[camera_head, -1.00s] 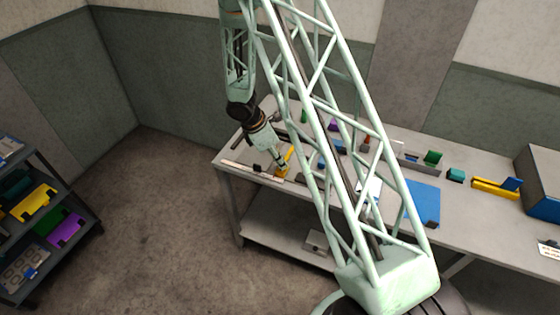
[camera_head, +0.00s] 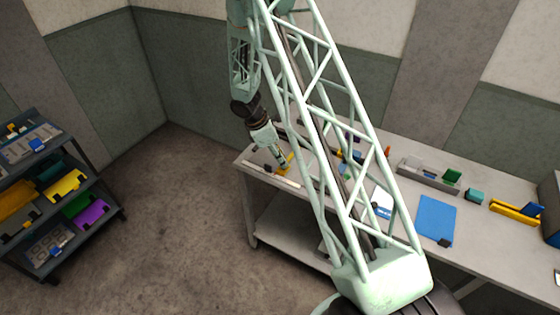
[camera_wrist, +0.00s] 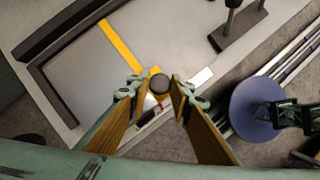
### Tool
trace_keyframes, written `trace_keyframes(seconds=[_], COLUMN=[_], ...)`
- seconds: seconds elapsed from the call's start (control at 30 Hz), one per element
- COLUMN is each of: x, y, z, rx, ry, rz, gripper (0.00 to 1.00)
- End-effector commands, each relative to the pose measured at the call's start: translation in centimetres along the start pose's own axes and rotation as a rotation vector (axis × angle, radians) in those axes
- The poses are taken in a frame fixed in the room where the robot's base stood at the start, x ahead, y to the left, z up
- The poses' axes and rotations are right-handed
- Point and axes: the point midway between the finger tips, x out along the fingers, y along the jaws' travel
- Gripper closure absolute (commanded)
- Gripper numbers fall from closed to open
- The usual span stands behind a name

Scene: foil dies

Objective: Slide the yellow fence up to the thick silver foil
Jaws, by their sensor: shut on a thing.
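The yellow fence (camera_wrist: 120,44) is a thin bar lying across a pale grey plate (camera_wrist: 85,75) with a dark raised edge. A dark round knob (camera_wrist: 160,83) sits at the fence's near end. My gripper (camera_wrist: 159,82) is shut on this knob, one fingertip on each side of it. In the head view my gripper (camera_head: 282,160) is low at the table's left end, at the yellow fence (camera_head: 286,164). A small bright whitish patch (camera_wrist: 202,76) lies right of the knob; I cannot tell whether it is the thick silver foil.
A loaded shelf rack (camera_head: 60,190) stands at the far left.

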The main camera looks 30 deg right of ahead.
Motion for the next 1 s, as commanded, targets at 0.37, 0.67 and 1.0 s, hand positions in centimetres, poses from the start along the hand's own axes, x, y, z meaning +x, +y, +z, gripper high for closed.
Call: trace_keyframes(seconds=[0.37, 0.67, 1.0], x=[0.0, -0.1, -2.1], y=[0.0, 0.0, 0.0], z=[0.0, 0.0, 0.0], rx=[0.000, -0.001, -0.001], ry=[0.000, 0.000, 0.000], rz=[0.000, 0.000, 0.002], gripper=[0.67, 0.67, 0.67])
